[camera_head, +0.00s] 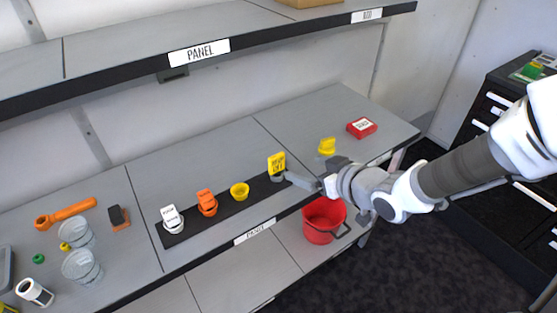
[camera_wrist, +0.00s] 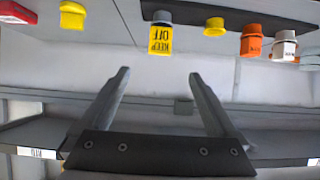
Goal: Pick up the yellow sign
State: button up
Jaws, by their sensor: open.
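The yellow sign (camera_head: 276,163) with dark lettering stands upright on a grey round base at the right end of a black strip on the shelf. In the wrist view the sign (camera_wrist: 160,40) reads KEEP OFF and appears upside down, just beyond the gap between the fingertips. My gripper (camera_head: 292,178) is close to the sign on its right side in the head view. In the wrist view its two fingers (camera_wrist: 159,75) are spread with nothing between them. The sign seems apart from the fingers.
The black strip (camera_head: 225,212) also bears a yellow cup (camera_head: 239,191), an orange piece (camera_head: 207,202) and a white piece (camera_head: 172,219). Another yellow item (camera_head: 327,146) and a red box (camera_head: 361,128) lie right of the sign. A red bucket (camera_head: 322,222) is below. An upper shelf (camera_head: 120,75) overhangs.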

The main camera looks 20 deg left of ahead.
aim_at(278, 159)
jog(key=b+x, duration=0.6)
jog(key=x, duration=0.8)
jog(key=shift+w+a+f, duration=0.1)
jog(key=shift+w+a, duration=0.15)
jog(key=shift+w, duration=0.1)
jog(key=c, duration=1.4)
